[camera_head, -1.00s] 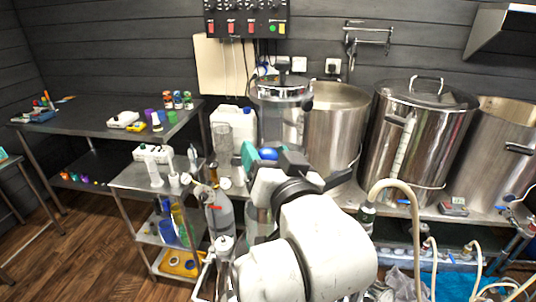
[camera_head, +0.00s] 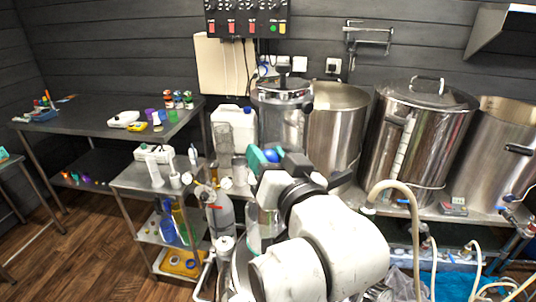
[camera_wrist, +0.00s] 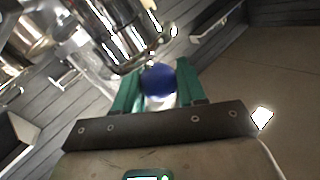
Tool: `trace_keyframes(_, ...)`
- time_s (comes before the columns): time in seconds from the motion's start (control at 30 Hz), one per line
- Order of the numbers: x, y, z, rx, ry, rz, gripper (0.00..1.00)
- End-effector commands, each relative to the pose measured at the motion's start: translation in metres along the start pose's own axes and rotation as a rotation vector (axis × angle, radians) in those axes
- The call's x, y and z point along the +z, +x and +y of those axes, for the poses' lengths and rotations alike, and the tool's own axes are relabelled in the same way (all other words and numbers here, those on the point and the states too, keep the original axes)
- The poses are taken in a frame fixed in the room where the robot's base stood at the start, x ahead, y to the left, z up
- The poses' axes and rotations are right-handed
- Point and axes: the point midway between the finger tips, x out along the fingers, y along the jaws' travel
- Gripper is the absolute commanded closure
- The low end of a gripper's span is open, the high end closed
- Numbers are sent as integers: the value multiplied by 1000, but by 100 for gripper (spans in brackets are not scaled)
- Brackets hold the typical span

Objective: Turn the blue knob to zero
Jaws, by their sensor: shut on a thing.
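The blue knob (camera_wrist: 158,80) is a round blue ball-like piece between the two green fingers of my gripper (camera_wrist: 160,88) in the wrist view. The fingers are shut on it, one on each side. In the head view the blue knob (camera_head: 271,155) shows at the tip of my gripper (camera_head: 263,158), in front of the steel vessel with a clamped lid (camera_head: 283,95). What the knob is mounted on is hidden, and no scale or zero mark can be made out.
Large steel pots (camera_head: 415,140) stand on the bench to the right. A white jug (camera_head: 232,130) stands just left of my gripper. A small shelf cart (camera_head: 140,178) with bottles is at left, and a hose (camera_head: 412,215) curves up at right.

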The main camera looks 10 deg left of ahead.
Motion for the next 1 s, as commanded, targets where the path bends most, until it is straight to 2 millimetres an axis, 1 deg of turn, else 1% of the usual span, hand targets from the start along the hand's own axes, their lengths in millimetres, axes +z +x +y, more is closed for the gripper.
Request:
trace_keyframes(0.07, -3, -1, 4, -33, 1, -14, 90)
trace_keyframes(0.47, -1, 0, 6, -334, -1, -111, 90)
trace_keyframes(1.0, 3, 2, 5, -810, -1, -269, 90)
